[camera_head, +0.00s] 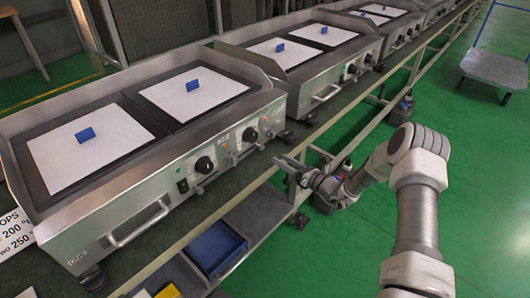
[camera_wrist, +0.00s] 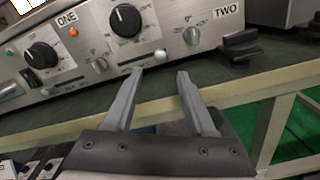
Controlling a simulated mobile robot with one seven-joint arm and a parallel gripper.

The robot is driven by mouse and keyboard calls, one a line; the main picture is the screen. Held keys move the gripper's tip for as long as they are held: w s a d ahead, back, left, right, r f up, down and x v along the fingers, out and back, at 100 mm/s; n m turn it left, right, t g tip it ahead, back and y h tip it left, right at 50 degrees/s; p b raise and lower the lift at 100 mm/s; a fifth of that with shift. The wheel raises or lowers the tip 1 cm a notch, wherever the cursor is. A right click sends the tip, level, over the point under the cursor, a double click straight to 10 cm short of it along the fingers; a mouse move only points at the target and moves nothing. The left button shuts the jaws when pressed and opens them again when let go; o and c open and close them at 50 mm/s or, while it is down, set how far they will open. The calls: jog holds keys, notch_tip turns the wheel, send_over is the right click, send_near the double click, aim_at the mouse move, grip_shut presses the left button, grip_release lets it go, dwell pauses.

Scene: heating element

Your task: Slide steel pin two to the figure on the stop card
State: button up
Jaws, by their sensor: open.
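My gripper (camera_wrist: 158,72) is open and empty, in front of the panel and below the second knob. It also shows in the head view (camera_head: 285,165), right of the griddle, apart from the pin.
The griddle (camera_head: 140,190) has a front handle (camera_head: 137,226) and the first black knob (camera_head: 204,165). A blue tray (camera_head: 216,248) is on the lower shelf. More griddles stand behind.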

aim_at(263, 149)
jog(key=b+x, duration=0.1)
jog(key=x, duration=0.7)
jog(key=shift+w+a+b, duration=0.15)
jog(key=shift+a+b, duration=0.1)
jog(key=shift+b, duration=0.1)
grip_shut()
dwell(0.9)
